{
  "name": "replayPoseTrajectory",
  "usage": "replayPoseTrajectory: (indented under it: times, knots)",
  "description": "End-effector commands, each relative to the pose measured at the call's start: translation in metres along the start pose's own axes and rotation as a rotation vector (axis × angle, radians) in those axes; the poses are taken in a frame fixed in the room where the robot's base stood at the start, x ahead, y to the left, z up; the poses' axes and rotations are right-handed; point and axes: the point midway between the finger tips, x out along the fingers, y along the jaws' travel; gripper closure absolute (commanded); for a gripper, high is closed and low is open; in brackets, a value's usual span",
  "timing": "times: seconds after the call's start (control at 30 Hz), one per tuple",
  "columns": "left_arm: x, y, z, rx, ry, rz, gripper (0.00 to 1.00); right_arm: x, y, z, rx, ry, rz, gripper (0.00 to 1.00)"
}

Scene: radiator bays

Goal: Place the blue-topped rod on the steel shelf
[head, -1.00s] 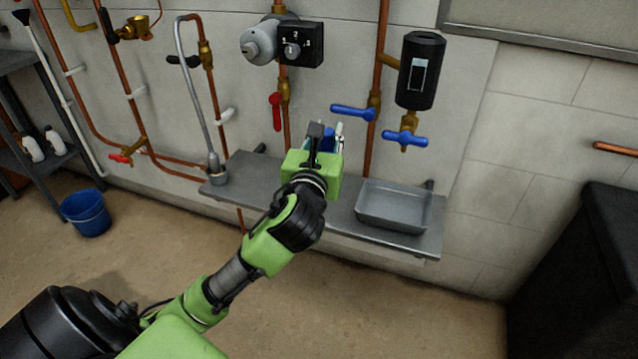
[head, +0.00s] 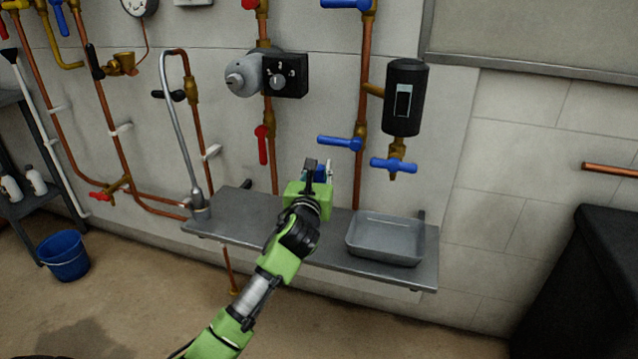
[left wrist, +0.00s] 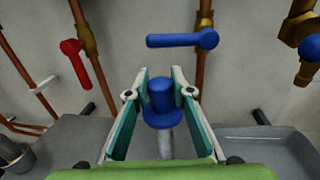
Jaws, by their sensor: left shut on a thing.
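The steel shelf (head: 243,217) runs along the wall below the pipes. It also shows in the left wrist view (left wrist: 62,146). My left gripper (head: 322,172) is over the shelf's middle, left of the grey tray. In the left wrist view, its two teal-padded fingers are shut on the blue-topped rod (left wrist: 162,103). The rod's blue cap shows between the fingers, with a pale shaft below it. Its lower end is hidden by the gripper, so I cannot tell whether it touches the shelf. In the head view the rod is mostly hidden. My right gripper is out of view.
A grey tray (head: 385,240) stands on the shelf's right part. A hose nozzle sits in a small cup (head: 201,208) at its left end. Blue valve handles (head: 340,142) and a red one (head: 262,145) stick out above. A blue bucket (head: 63,256) stands on the floor.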

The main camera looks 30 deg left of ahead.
Motion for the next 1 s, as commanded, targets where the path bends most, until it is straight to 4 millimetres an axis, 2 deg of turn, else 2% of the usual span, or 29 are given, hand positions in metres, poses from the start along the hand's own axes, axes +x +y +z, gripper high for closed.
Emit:
replayPoseTrajectory:
  times: [0.1, 0.2, 0.6, 0.63, 0.67, 1.0]
  knots:
    - [0.001, -0.001, -0.022, -0.003, 0.003, 0.0, 1.0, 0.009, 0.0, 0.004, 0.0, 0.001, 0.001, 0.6]
    - [0.001, -0.001, -0.033, -0.004, 0.0, 0.0, 1.0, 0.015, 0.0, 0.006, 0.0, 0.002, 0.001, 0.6]
    - [0.001, -0.001, -0.035, 0.0, 0.0, -0.001, 1.0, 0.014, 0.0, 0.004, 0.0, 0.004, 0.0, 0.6]
    - [0.001, -0.001, -0.036, 0.0, 0.001, -0.001, 0.71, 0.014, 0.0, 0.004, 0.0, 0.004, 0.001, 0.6]
    - [0.001, -0.001, -0.036, 0.0, 0.001, -0.001, 0.63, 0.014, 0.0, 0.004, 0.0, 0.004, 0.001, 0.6]
    - [0.001, -0.001, -0.035, 0.0, 0.001, 0.0, 0.62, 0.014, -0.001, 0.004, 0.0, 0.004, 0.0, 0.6]
